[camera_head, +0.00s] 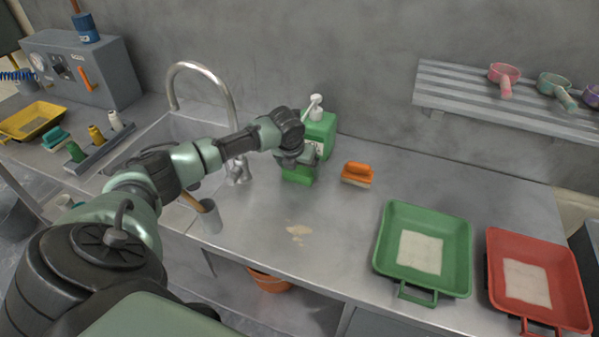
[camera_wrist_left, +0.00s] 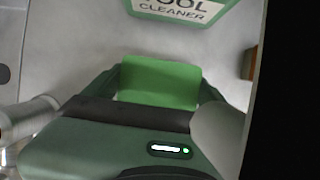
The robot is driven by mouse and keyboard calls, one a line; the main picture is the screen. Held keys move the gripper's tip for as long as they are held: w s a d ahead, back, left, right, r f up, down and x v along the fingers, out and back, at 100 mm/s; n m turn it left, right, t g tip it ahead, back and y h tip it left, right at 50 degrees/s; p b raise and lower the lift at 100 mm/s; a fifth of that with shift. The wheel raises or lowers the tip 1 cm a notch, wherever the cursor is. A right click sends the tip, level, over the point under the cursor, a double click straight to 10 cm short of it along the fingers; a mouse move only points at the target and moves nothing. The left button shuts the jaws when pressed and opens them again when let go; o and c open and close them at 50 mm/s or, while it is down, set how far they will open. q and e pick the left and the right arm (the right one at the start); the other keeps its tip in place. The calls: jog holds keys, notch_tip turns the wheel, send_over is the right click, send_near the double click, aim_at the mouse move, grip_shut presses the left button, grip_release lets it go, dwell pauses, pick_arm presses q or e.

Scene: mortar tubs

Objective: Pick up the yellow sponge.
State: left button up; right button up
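I see no yellow sponge in either view. A plain green block (camera_head: 298,177), perhaps a sponge, is at the counter just in front of the green cleaner dispenser (camera_head: 321,130). My left gripper (camera_head: 296,160) is over this block. In the left wrist view the block (camera_wrist_left: 160,82) fills the space between the two fingers (camera_wrist_left: 160,88), which appear to press on both its sides. Whether the block rests on the counter or is slightly lifted, I cannot tell. The dispenser's "TOOL CLEANER" label shows there too. My right gripper is not in view.
A green tray (camera_head: 381,248) and a red tray (camera_head: 494,262) stand further right. The sink with its faucet (camera_head: 228,85) and a grey cup (camera_head: 211,218) are to the left. The middle counter is mostly clear.

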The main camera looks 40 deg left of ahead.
aim_at(299, 167)
pick_arm(q)
jog(key=shift+c, duration=0.7)
notch_tip(299, 167, up, 10)
jog(key=shift+r+b, duration=0.1)
jog(key=shift+b, duration=0.75)
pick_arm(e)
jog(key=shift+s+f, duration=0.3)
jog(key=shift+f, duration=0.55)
